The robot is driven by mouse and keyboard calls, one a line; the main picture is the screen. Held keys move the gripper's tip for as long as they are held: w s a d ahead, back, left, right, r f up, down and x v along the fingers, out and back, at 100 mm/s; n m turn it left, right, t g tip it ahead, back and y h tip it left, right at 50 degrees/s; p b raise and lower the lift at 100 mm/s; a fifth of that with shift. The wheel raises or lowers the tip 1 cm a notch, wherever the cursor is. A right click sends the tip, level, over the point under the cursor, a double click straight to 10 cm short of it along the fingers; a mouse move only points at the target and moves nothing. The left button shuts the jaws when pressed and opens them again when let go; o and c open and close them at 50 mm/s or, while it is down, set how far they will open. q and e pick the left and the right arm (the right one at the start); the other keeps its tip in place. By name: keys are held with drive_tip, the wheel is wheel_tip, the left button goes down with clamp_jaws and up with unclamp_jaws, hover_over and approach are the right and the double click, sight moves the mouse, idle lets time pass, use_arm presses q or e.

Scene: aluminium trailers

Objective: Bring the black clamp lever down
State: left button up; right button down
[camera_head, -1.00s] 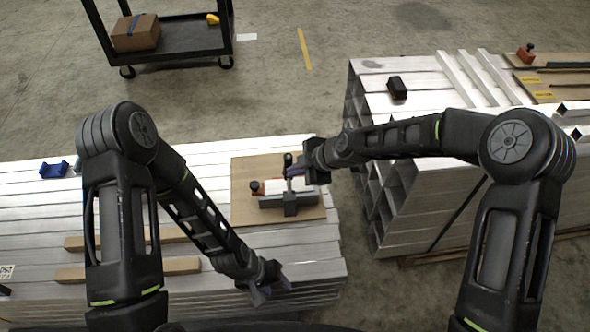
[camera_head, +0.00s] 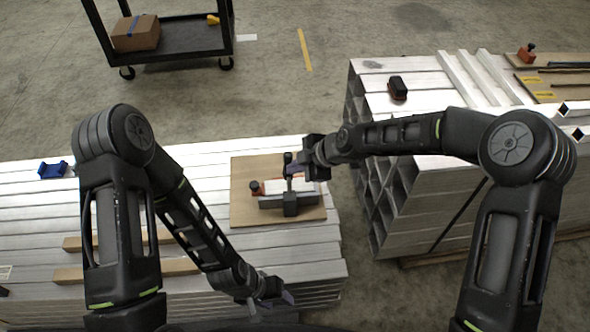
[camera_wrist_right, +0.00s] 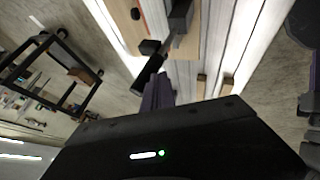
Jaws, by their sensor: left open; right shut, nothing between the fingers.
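The clamp (camera_head: 290,206) sits on a square wooden board (camera_head: 242,207) on the left trailer stack, with a pale bar and a red-orange part beside it. Its black lever (camera_head: 287,160) stands up from the clamp; in the right wrist view the black lever (camera_wrist_right: 149,71) points toward my fingers. My right gripper (camera_head: 297,170) is shut and empty, right beside the lever; its fingertips (camera_wrist_right: 158,92) look close to the lever's end, and I cannot tell whether they touch. My left gripper (camera_head: 275,304) is open and empty, low at the front edge of the stack.
Wooden strips (camera_head: 180,267) and a blue bracket (camera_head: 53,170) lie on the left stack. A gap separates it from the right stack of aluminium tubes (camera_head: 400,215), which carries a black block (camera_head: 397,88). A black cart (camera_head: 185,42) stands behind.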

drive_tip(key=shift+w, duration=0.1)
drive_tip(key=w+a+f+b, duration=0.1)
drive_tip(key=w+f+b, duration=0.3)
drive_tip(key=w+b, duration=0.3)
drive_tip(key=w+a+f+b, duration=0.2)
drive_tip(key=w+f+b, duration=0.3)
drive_tip(key=w+b, duration=0.3)
drive_tip(key=shift+w+f+b, duration=0.2)
drive_tip(key=shift+w+b, duration=0.05)
drive_tip(key=shift+b, duration=0.15)
drive_tip(key=shift+a, duration=0.1)
idle(0.4)
drive_tip(key=v, duration=0.7)
drive_tip(key=shift+d+r, duration=0.3)
drive_tip(key=shift+s, duration=0.15)
